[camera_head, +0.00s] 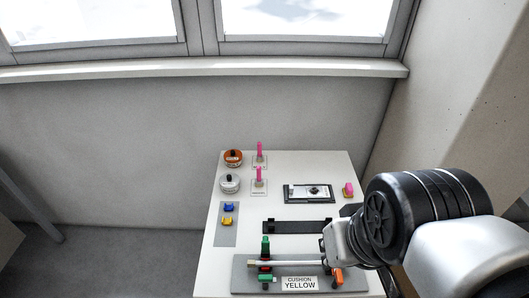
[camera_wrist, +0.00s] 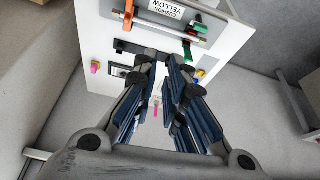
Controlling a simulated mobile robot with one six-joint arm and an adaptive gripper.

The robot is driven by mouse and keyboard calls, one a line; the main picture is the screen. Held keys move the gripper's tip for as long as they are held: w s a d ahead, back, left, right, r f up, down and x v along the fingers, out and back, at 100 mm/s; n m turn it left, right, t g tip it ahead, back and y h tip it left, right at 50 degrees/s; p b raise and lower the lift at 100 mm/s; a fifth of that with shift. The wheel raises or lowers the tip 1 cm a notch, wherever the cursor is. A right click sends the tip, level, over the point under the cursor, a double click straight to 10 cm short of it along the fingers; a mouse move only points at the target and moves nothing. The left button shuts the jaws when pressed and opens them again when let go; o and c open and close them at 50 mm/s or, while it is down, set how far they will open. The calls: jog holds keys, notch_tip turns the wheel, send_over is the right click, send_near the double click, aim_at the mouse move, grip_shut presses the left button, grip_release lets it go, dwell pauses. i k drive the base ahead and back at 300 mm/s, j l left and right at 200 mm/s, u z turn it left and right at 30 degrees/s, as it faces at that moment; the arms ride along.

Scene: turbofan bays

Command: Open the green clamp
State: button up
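The green clamp (camera_head: 265,247) is at the left end of a grey fixture plate (camera_head: 245,285) at the front of the white table. Its green-and-black handle stands up, and a small green part shows at its base. In the wrist view the green clamp (camera_wrist: 199,28) is at the top, right of the middle. My gripper (camera_wrist: 160,72) is open and empty, with a gap between its blue-grey fingers, apart from the clamp. In the head view my wrist covers the right of the table, and the fingers are mostly hidden.
An orange clamp (camera_head: 337,276) is at the fixture's right end. A rod (camera_head: 285,263) runs between the clamps above a "CUSHION YELLOW" label (camera_head: 299,284). A black bracket (camera_head: 290,227) lies behind. Pink pegs (camera_head: 259,175), round knobs (camera_head: 230,183) and blue and yellow parts (camera_head: 228,208) stand farther back or left.

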aim_at(266, 243)
jog(key=j+z, duration=0.1)
jog(key=z, duration=1.05)
jog(key=k+j, duration=0.2)
jog(key=j, duration=0.2)
jog(key=k+j+z, duration=0.1)
jog(key=k+j, duration=0.15)
jog(key=j, duration=0.2)
jog(key=k+j, duration=0.2)
jog(key=j, duration=0.2)
jog(key=k+j, duration=0.25)
jog(key=j, duration=0.15)
jog(key=i+z, duration=0.05)
